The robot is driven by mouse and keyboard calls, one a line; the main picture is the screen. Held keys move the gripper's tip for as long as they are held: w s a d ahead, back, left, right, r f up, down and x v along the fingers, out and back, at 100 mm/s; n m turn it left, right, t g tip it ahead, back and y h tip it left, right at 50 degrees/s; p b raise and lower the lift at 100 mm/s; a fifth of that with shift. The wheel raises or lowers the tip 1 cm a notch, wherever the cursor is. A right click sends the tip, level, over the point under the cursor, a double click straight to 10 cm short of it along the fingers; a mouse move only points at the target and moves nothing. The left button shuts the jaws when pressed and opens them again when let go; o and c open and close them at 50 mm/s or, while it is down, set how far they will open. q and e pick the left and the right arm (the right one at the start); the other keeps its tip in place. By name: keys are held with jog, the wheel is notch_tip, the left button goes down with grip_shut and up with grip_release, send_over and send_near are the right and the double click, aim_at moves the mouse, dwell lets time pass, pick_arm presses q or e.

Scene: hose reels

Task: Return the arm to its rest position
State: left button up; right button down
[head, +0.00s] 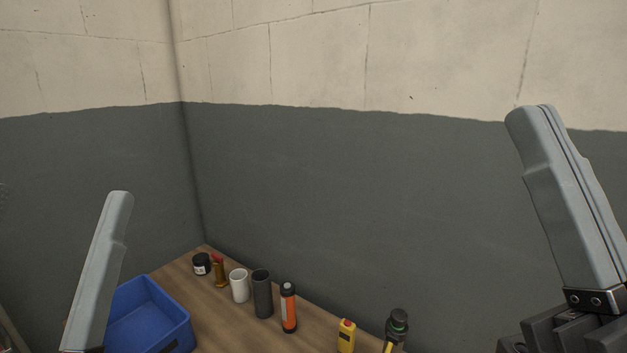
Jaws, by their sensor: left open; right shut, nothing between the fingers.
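My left gripper (118,205) shows at the lower left as one pale grey finger pointing up. It is open, with nothing held, and its other finger is not clearly in view. It stands in front of the left side of a blue bin (168,305). My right gripper (535,118) is at the right, raised in front of the wall. Its two grey fingers are pressed together, shut and empty, pointing up and to the left. The dark gripper body shows at the lower right corner. Neither gripper visibly touches anything.
A wooden bench (225,325) runs along the wall corner.

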jog(key=s+d+f+m+h, duration=0.2)
jog(key=d+m+h, duration=0.1)
jog(key=d+h, duration=0.15)
pick_arm(q)
notch_tip(320, 180, up, 31)
jog(key=s+h+p, duration=0.2)
jog(key=p, duration=2.6)
pick_arm(e)
notch_tip(320, 180, up, 27)
jog(key=m+h, duration=0.1)
jog(key=h, duration=0.1)
pick_arm(q)
notch_tip(320, 180, down, 31)
jog(key=b, duration=3)
jog(key=shift+s+d+r+n+t+b, duration=0.2)
jog(key=shift+d+n+t+b, duration=0.1)
jog(key=shift+n+b, duration=0.1)
pick_arm(e)
notch_tip(320, 180, down, 30)
jog(key=shift+d, duration=0.15)
jog(key=shift+h, duration=0.45)
